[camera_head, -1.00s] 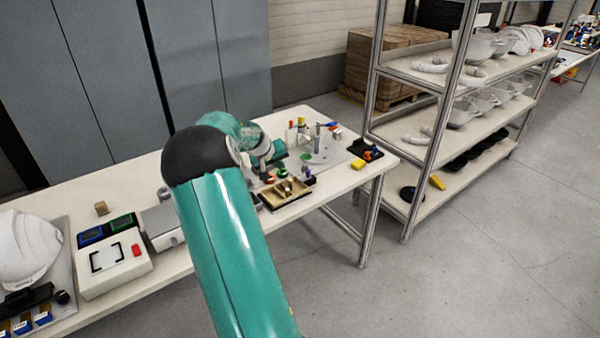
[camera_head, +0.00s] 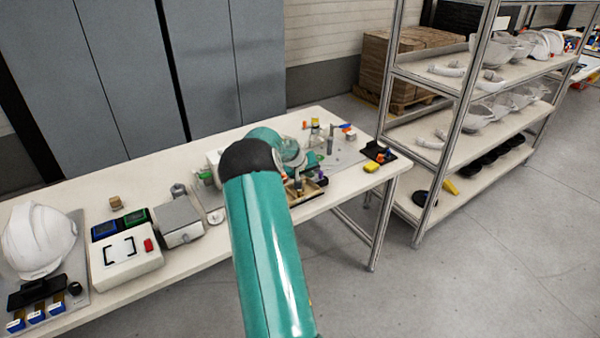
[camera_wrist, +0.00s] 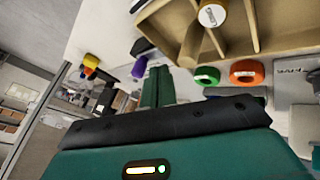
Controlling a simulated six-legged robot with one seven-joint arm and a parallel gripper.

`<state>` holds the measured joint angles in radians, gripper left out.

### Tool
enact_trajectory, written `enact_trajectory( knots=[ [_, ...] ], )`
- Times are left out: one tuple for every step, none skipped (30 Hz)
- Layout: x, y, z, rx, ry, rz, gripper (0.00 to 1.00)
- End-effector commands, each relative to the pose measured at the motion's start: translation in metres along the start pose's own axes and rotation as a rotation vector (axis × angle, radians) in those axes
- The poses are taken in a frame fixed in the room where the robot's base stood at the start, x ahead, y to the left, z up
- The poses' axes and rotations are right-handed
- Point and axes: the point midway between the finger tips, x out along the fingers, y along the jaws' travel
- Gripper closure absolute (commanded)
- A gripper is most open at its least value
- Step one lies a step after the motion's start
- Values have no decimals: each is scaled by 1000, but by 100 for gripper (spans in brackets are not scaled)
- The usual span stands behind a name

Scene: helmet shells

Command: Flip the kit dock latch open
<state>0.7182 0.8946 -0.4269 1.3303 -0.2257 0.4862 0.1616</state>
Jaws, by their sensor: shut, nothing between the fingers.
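The likely kit dock is a white box (camera_head: 126,262) at the left of the bench in the head view, with a black bracket outline on top and a small red piece (camera_head: 148,245) at its right side. I cannot tell for sure whether that red piece is the latch. In the wrist view my gripper (camera_wrist: 157,75) is shut and empty, beside a wooden tray (camera_wrist: 160,27). In the head view my teal arm hides most of it, over the bench's right half, well away from the white box. The dock is not recognisable in the wrist view.
A grey box (camera_head: 180,219), blue and green displays (camera_head: 120,223) and a white helmet (camera_head: 38,240) stand near the white box. Green (camera_wrist: 207,75) and orange (camera_wrist: 246,71) rings and a purple piece (camera_wrist: 139,67) lie near my gripper. A shelf rack (camera_head: 466,110) stands at right.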

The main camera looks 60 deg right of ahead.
Motion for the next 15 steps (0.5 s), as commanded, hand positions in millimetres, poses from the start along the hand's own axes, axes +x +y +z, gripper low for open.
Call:
enact_trajectory(
  knots=[
    [3,5,0,1,-1,-1,100],
    [4,7,0,0,0,-1,100],
    [5,8,0,-1,0,-2,100],
    [6,10,0,-2,0,-2,100],
    [7,10,0,-2,0,-2,100],
    [7,12,0,-2,0,-2,100],
    [7,12,0,-2,0,-2,100],
    [7,12,0,-2,0,-2,100],
    [7,12,0,-2,0,-2,100],
    [7,12,0,-2,0,-2,100],
    [7,12,0,-2,0,-2,100],
    [7,12,0,-2,0,-2,100],
    [7,12,0,-2,0,-2,100],
    [7,12,0,-2,0,-2,100],
    [7,12,0,-2,0,-1,100]
  ],
)
